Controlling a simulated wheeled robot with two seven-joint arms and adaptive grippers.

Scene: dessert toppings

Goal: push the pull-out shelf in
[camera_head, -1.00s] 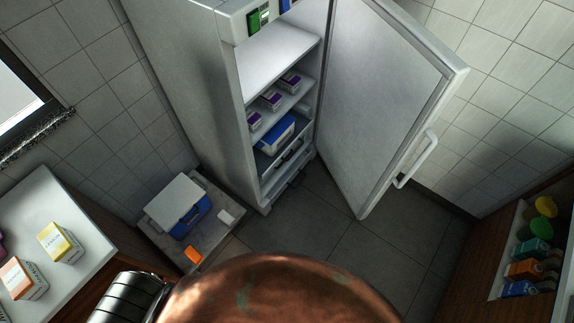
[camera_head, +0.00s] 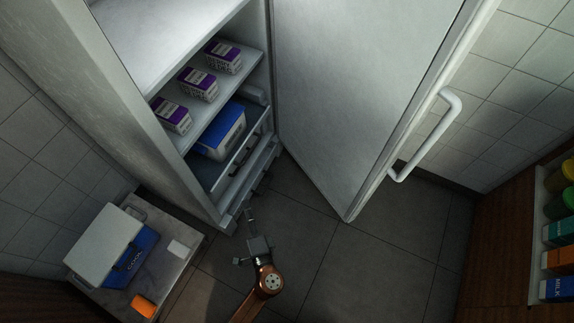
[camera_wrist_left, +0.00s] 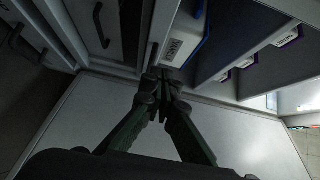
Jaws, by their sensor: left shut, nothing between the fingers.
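The pull-out shelf (camera_head: 202,173) is low in the open fridge, with a dark handle along its front. A white box with a blue lid (camera_head: 220,132) rests on it, and that box also shows in the left wrist view (camera_wrist_left: 184,40). My left gripper (camera_head: 249,203) is shut and empty, low in front of the fridge. In the left wrist view its fingertips (camera_wrist_left: 165,78) are close to the shelf's front by the box; I cannot tell whether they touch. How far out the shelf stands is hard to tell. My right gripper is not in view.
The fridge door (camera_head: 350,90) stands wide open on the right, its white handle (camera_head: 438,135) outward. Purple-and-white cartons (camera_head: 198,84) stand on the shelf above. The floor before the fridge is clear.

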